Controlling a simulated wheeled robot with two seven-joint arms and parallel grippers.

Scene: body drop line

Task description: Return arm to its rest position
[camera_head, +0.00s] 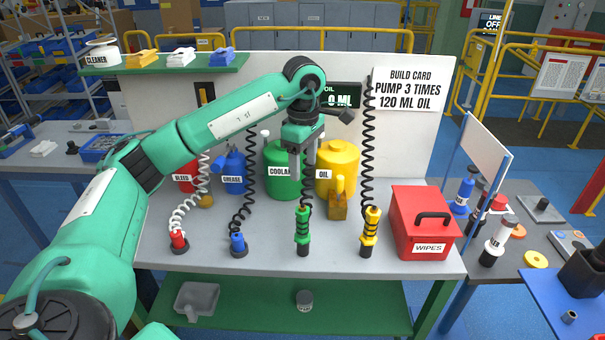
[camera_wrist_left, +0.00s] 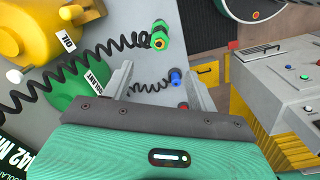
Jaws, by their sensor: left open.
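My left arm (camera_head: 235,125) reaches in from the left over the table. Its gripper (camera_head: 294,165) points down in front of the green coolant container (camera_head: 280,180), above the table. In the left wrist view the two fingers (camera_wrist_left: 160,90) are spread apart with nothing between them. The yellow oil container (camera_head: 337,165) stands to the right of the gripper, with the yellow-black oil nozzle (camera_head: 370,230) upright on the table in front. The green nozzle (camera_head: 303,230) stands below the gripper, apart from it. My right gripper is not in view.
A blue grease container (camera_head: 233,175), a red nozzle (camera_head: 178,240) and a blue nozzle (camera_head: 238,243) are at the left. A red wipes box (camera_head: 422,220) stands at the right. Black coiled hoses (camera_head: 368,140) hang near the arm. The build card (camera_head: 408,90) is on the back panel.

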